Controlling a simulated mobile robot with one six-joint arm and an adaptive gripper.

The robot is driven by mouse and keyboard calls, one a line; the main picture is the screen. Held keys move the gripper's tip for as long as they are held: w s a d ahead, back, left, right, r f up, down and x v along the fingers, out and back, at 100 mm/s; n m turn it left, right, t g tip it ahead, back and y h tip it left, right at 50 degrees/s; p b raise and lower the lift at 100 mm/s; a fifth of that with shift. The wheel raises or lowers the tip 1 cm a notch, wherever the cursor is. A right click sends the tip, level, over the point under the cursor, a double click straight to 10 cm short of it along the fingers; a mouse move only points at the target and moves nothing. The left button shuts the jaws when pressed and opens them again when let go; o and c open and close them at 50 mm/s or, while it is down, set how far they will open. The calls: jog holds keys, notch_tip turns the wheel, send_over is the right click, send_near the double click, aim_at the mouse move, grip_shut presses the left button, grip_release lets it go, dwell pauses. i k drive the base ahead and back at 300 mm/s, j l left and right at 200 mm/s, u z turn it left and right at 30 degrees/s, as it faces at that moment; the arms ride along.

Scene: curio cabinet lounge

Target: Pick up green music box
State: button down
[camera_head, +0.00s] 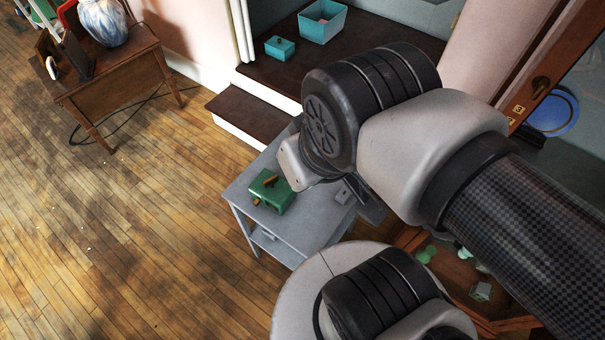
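The green music box (272,191) sits on the top of a small grey table (318,222), near its left side. A brownish-gold piece lies on or sticks out of its top. My arm reaches in from the right, above the table. Only a dark part of my gripper (369,207) shows below the wrist, to the right of the music box and apart from it in the picture. The wrist hides the rest, so its fingertips and opening cannot be made out. The music box's right end is close to the wrist's light-grey part in the picture.
A wooden side table (118,84) with a blue-white vase (104,24) stands at upper left. A teal bin (322,22) and a small teal box (279,48) are on a dark raised floor behind. A wooden case is at lower right. Floor left of the grey table is mostly clear.

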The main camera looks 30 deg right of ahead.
aim_at(278, 199)
jog(key=i+j+z, duration=0.15)
jog(key=j+z, duration=0.2)
jog(key=i+j+z, duration=0.1)
jog(key=j+z, duration=0.2)
jog(key=j, duration=0.3)
jog(key=j+z, duration=0.35)
jog(key=j, duration=0.15)
